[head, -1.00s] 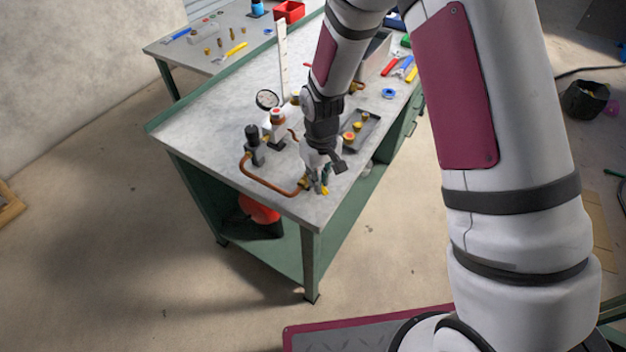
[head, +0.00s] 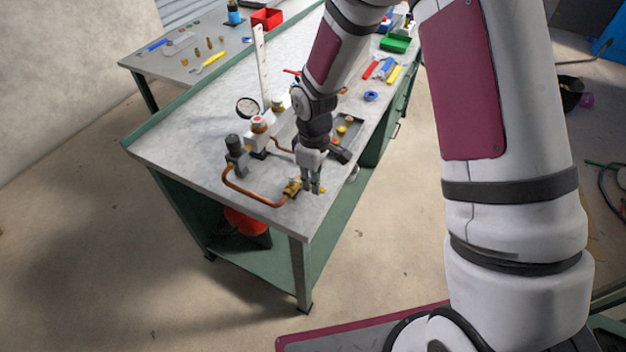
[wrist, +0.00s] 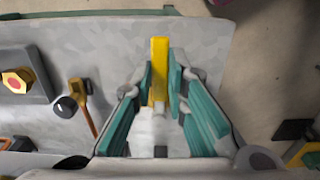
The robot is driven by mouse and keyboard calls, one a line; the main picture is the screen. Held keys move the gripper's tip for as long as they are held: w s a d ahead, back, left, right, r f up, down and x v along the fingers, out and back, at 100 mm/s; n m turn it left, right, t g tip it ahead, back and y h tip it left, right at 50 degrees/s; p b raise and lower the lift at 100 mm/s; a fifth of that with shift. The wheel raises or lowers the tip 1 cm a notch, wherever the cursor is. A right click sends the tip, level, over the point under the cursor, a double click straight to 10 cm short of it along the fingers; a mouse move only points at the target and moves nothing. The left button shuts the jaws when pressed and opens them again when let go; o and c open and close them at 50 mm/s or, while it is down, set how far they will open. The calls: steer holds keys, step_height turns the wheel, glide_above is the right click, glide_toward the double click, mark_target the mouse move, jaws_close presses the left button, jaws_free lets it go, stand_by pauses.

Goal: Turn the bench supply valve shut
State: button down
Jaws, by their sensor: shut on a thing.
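The bench supply valve is a brass body (head: 292,188) at the end of a bent copper pipe (head: 250,195), near the front corner of the grey bench top. Its yellow lever (wrist: 160,62) stands between the teal finger pads in the wrist view and sticks out past the tips. My gripper (head: 313,188) points down just right of the brass body and is shut on the lever; it also shows in the wrist view (wrist: 160,88). The fingers hide most of the lever in the head view, and the valve body cannot be made out in the wrist view.
The bench's front left top is clear.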

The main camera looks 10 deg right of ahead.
steer(key=c, duration=1.6)
jaws_free()
step_height(320, 180, up, 12)
steer(key=shift+r, duration=0.1)
steer(key=s+d+r+m+t, duration=0.1)
steer(key=s+d+r+m, duration=0.25)
steer(key=r, duration=0.45)
steer(key=s+d+r+m+t, duration=0.2)
steer(key=s+d+r, duration=0.1)
steer(key=s+r, duration=0.3)
steer(key=s+d+r+m+t, duration=0.1)
steer(key=s+r, duration=0.1)
steer(key=s, duration=0.2)
steer(key=s+d+r+m, duration=0.1)
steer(key=s+r+m, duration=0.1)
steer(key=s+r, duration=0.1)
steer(key=s+r+m+t, duration=0.1)
steer(key=s+r+m, duration=0.1)
steer(key=s, duration=0.3)
steer(key=shift+s+d+r+t, duration=0.2)
steer(key=shift+s+d+t, duration=0.1)
steer(key=shift+d, duration=0.1)
